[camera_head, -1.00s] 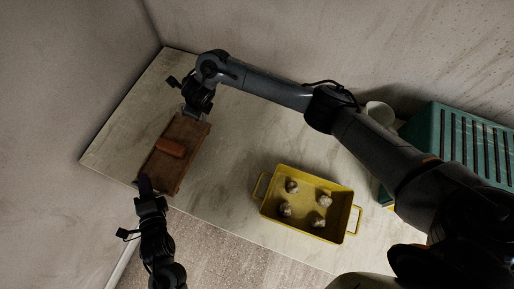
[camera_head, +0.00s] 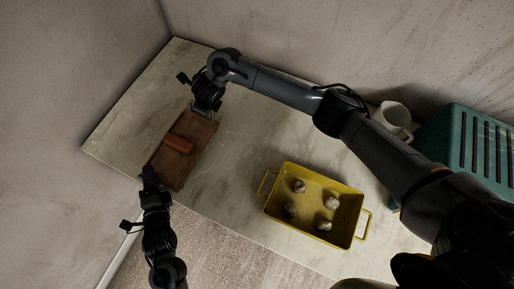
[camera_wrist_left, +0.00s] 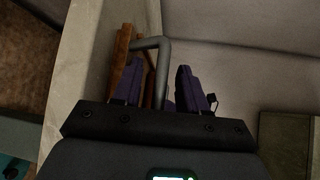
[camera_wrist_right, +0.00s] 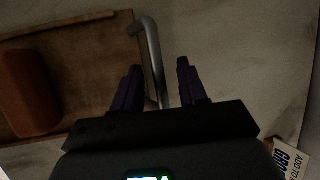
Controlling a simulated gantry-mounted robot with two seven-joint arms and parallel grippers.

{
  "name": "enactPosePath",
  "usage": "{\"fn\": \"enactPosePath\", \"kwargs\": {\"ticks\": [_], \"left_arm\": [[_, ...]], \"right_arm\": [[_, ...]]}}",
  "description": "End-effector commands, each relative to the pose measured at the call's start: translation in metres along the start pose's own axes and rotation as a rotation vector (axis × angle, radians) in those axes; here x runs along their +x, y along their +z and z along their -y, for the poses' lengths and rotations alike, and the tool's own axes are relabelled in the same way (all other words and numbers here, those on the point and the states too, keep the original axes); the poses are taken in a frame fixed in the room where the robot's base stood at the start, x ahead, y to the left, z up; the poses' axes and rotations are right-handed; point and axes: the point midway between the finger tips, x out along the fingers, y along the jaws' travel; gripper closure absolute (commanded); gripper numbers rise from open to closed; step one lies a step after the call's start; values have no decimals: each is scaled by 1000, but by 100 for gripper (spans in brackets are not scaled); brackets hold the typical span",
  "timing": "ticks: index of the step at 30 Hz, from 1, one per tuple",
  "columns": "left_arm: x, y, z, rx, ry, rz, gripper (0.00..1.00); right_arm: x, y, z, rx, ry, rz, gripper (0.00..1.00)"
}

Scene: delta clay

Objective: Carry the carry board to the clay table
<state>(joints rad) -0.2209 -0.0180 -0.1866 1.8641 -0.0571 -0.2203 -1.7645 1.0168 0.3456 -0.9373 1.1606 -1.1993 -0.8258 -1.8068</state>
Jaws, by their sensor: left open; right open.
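The carry board (camera_head: 197,152) is a flat brown board on the pale tabletop at the left of the head view. A red-brown block (camera_head: 178,143) lies on it, also seen in the right wrist view (camera_wrist_right: 32,92). My left gripper (camera_head: 149,177) is at the board's near end. In the left wrist view a grey metal handle (camera_wrist_left: 162,62) stands between its open fingers. My right gripper (camera_head: 206,112) is at the far end. In the right wrist view another metal handle (camera_wrist_right: 152,50) lies between its open fingers. Contact with the handles cannot be told.
A yellow two-handled tray (camera_head: 361,212) with several pale lumps stands right of the board. A white mug (camera_head: 396,113) and a teal slatted crate (camera_head: 440,131) are at the back right. Walls close in the left and back. The tabletop (camera_head: 250,140) between board and tray is clear.

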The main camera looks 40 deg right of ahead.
Motion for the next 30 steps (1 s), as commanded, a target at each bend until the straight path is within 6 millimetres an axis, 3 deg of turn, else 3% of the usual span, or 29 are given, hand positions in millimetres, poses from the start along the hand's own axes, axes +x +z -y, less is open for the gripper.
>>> {"fn": "enactPosePath", "kwargs": {"ticks": [8, 21, 30], "left_arm": [[-16, 1, -2, 1, 2, 1, 58], [-92, 0, -1, 1, 2, -1, 58], [-118, 0, 0, 0, 0, 0, 58]], "right_arm": [[0, 0, 0, 1, -1, 0, 58], [0, 0, 1, 1, -1, 0, 58], [-3, 0, 1, 1, -1, 1, 58]]}}
